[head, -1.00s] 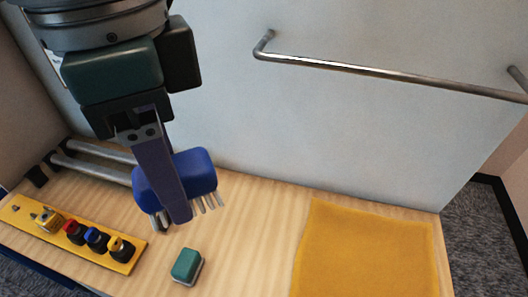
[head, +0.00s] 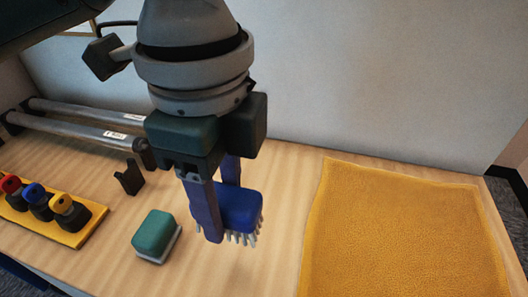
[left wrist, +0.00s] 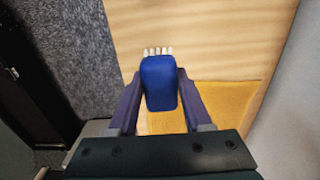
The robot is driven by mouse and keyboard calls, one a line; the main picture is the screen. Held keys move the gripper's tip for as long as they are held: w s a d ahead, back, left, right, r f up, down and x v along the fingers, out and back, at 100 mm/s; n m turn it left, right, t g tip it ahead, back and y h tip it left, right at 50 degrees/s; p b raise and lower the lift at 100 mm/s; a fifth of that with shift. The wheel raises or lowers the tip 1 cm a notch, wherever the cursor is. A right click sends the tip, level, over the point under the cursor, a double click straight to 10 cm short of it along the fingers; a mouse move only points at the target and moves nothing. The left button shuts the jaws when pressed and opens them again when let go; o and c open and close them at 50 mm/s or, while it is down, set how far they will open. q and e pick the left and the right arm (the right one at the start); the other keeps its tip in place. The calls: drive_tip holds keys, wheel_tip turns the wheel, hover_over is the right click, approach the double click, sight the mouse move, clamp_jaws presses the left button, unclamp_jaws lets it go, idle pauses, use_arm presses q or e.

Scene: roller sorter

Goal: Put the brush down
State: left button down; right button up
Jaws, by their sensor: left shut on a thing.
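The brush has a blue body (head: 240,206) with pale bristles pointing down. My left gripper (head: 222,215) is shut on the brush, with one purple finger on each side of it. The brush is over the wooden bench top (head: 200,268), left of the yellow mat; I cannot tell whether the bristles touch the wood. In the left wrist view the blue brush (left wrist: 160,85) sits between the two fingers, its bristles showing at the far end. My right gripper is not in view.
A green block with a pale base (head: 155,233) lies left of the brush. A yellow mat (head: 400,235) covers the right of the bench. A yellow rack (head: 75,238) with knobs and two metal rollers (head: 85,129) are at the left. Bare wood lies around the brush.

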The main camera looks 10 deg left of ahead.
use_arm(q)
wheel_tip(320, 180, down, 6)
drive_tip(key=shift+f+b, duration=0.2)
drive_tip(key=shift+b, duration=0.15)
drive_tip(key=shift+f+b, duration=0.45)
drive_tip(key=shift+f, duration=1.7)
drive_tip(key=shift+f, duration=0.1)
drive_tip(key=shift+c, duration=1.7)
unclamp_jaws()
